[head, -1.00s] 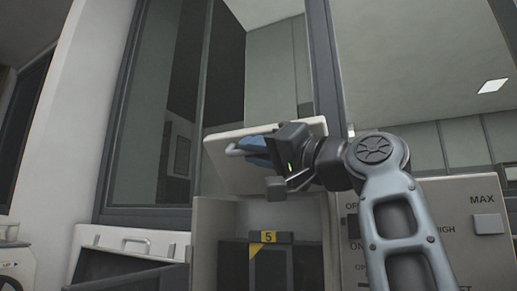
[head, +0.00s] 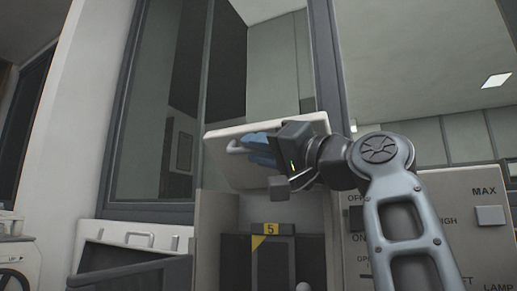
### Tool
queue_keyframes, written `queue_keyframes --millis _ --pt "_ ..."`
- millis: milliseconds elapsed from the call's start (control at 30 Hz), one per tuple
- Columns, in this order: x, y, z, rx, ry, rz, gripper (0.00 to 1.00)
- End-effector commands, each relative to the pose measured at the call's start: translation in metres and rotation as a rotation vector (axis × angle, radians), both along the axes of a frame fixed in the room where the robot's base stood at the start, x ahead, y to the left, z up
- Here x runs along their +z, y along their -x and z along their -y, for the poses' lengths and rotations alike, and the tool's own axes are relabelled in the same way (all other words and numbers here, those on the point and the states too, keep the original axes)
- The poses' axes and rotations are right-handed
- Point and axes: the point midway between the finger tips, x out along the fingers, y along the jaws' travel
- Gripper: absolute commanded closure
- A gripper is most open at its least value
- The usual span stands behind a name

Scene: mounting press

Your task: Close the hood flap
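The hood flap (head: 222,170) is a pale panel with a bar handle (head: 236,147) on its face. It stands raised and tilted above the open front of the press hood (head: 212,235). My gripper (head: 262,150) is at the flap's handle, with blue fingers against or around the handle's right part. The gripper's dark body hides the fingertips' far side and the right of the handle, so I cannot tell whether the fingers are closed on it. Below the flap, the dark inside of the hood shows a yellow label "5" (head: 271,229).
A control panel (head: 465,235) with buttons and lettering stands right of the hood, partly behind my arm. At lower left is another unit with a handled pale front (head: 130,236) and a dark opening. Tall framed glass rises behind.

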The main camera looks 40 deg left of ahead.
Motion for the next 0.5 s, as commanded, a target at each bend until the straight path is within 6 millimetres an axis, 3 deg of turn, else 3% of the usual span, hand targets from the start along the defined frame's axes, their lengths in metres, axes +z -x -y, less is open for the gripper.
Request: queue_keyframes --millis 267,433,500 --pt "0.012 0.000 0.000 0.001 -0.001 0.002 0.75" --pt "0.044 0.001 0.001 0.000 -0.003 0.004 0.75" --pt "0.051 -0.001 0.017 -0.003 -0.004 0.006 0.75"
